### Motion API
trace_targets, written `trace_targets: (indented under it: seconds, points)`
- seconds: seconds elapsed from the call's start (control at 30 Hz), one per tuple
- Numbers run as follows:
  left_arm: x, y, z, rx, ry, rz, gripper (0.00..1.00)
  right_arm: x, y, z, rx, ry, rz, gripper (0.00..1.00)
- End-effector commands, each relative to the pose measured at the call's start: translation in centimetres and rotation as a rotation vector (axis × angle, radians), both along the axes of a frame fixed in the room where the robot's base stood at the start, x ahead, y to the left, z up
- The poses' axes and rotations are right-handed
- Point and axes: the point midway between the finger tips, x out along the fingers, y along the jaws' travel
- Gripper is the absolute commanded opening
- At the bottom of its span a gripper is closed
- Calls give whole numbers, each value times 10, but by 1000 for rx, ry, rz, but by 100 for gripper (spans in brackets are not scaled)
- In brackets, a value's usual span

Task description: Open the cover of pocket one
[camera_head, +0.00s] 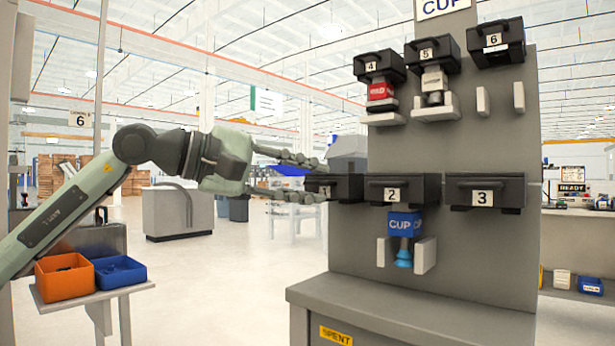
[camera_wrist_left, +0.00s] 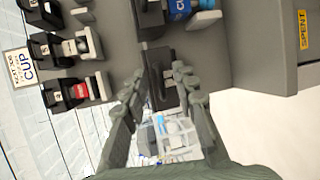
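The black cover of pocket one (camera_head: 347,187), labelled 1, is at the left end of the lower row on the grey panel. It sits like covers 2 (camera_head: 402,188) and 3 (camera_head: 485,191) beside it. My left gripper (camera_head: 308,178) is at its left end, one finger near its top and one near its lower side. In the left wrist view the fingers (camera_wrist_left: 158,88) are spread, with the dark cover (camera_wrist_left: 156,72) between and beyond them. I cannot tell whether they touch it. My right gripper is not in view.
A blue CUP item (camera_head: 404,224) is below cover 2. Orange (camera_head: 65,278) and blue (camera_head: 119,272) bins stand at lower left.

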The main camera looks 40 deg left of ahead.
Motion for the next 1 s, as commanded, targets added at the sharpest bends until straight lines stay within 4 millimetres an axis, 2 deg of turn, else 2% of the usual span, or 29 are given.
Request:
trace_targets:
  seconds: [0.3,0.5,0.53,1.0]
  points:
    - [1,0,0,0,0,0,27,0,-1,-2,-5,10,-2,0]
    - [1,0,0,0,0,0,2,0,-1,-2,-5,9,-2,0]
    - [1,0,0,0,0,0,0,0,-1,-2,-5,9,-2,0]
    - [1,0,0,1,3,0,0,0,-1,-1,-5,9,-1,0]
